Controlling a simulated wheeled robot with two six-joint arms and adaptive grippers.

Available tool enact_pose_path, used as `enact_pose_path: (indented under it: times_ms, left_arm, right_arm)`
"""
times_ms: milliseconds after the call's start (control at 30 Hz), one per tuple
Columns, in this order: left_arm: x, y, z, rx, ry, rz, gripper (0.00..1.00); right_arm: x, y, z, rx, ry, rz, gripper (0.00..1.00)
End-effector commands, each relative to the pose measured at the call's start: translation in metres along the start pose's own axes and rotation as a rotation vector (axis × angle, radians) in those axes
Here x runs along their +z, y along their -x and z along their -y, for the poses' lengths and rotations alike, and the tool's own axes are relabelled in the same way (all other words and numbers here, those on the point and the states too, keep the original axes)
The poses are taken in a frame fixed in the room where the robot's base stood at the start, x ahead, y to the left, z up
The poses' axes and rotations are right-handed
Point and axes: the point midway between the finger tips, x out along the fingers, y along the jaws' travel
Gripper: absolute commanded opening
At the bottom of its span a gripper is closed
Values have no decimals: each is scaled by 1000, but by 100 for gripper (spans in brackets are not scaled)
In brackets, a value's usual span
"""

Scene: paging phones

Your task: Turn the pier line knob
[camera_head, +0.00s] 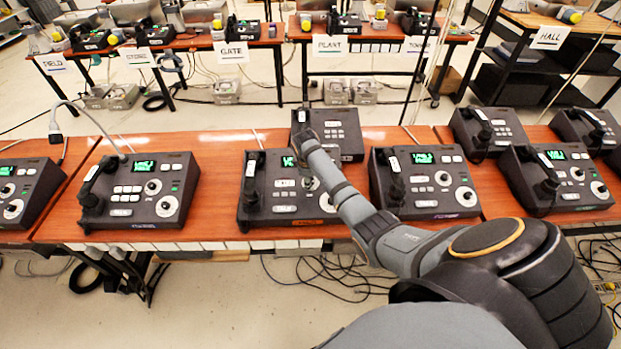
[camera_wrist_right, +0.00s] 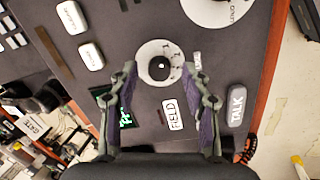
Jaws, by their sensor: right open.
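Several dark paging phones stand on the wooden tables; no label that I can read says pier. My right gripper (camera_head: 303,142) is over the middle phone (camera_head: 285,205), and my arm hides part of its panel. In the right wrist view, my right gripper (camera_wrist_right: 161,72) is open, with a finger on each side of a black knob (camera_wrist_right: 160,68) on a white dial (camera_wrist_right: 148,50). I cannot tell whether the fingers touch the knob. My left gripper is not in view.
A TALK button (camera_wrist_right: 236,105), a lit green screen (camera_wrist_right: 125,113) and a second white dial (camera_wrist_right: 218,8) are close to the gripper. Another phone (camera_head: 340,133) stands behind the middle one. Phones flank it left (camera_head: 140,190) and right (camera_head: 425,183). Signed tables stand at the back.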

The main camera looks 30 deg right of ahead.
Motion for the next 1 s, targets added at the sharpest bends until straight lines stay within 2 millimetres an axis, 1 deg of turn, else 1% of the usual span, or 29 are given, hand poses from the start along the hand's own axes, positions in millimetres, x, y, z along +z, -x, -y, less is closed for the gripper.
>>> enact_pose_path:
  times_ms: [100,367,700,733,1000]
  left_arm:
    - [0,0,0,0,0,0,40]
    - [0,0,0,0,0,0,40]
    - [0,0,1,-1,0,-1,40]
    - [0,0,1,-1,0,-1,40]
    - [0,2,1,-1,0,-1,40]
  right_arm:
    - [0,-8,0,1,0,0,48]
    - [0,-9,0,1,0,-1,48]
    - [0,-9,0,1,0,0,2]
    - [0,-9,0,1,0,0,0]
    - [0,-8,0,-2,-20,1,0]
